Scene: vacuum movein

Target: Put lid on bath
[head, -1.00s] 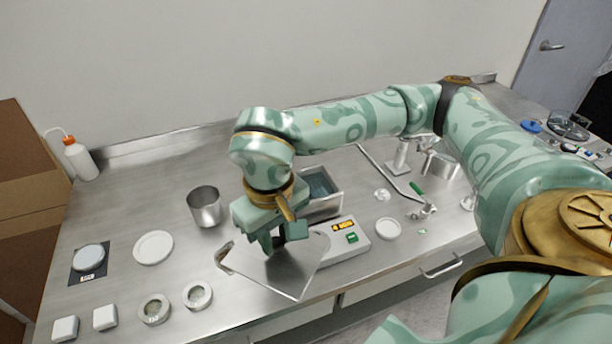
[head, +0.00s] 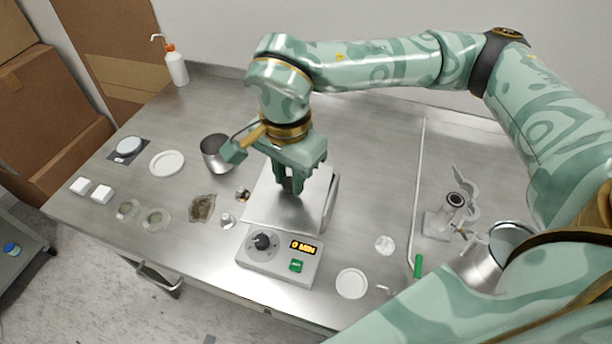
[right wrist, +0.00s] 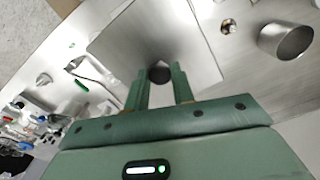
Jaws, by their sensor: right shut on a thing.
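The lid (head: 268,208) is a flat, square metal plate with a dark round knob, which shows in the right wrist view (right wrist: 160,72). My right gripper (head: 291,190) is above the plate with its fingers on either side of the knob, shut on it. The bath (head: 281,262) is a metal box with a dial, a "0 MIN" display and a green button on its front. The lid lies over the bath's top and hides its opening. I cannot tell whether it rests on the rim or hovers slightly above it. My left gripper is not in view.
A metal beaker (head: 214,153) stands left of the bath. Several dishes and a brown sample (head: 202,208) lie at the left front. A stand (head: 450,212), a rod with a green end (head: 418,265) and a metal pot (head: 490,258) are at the right.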

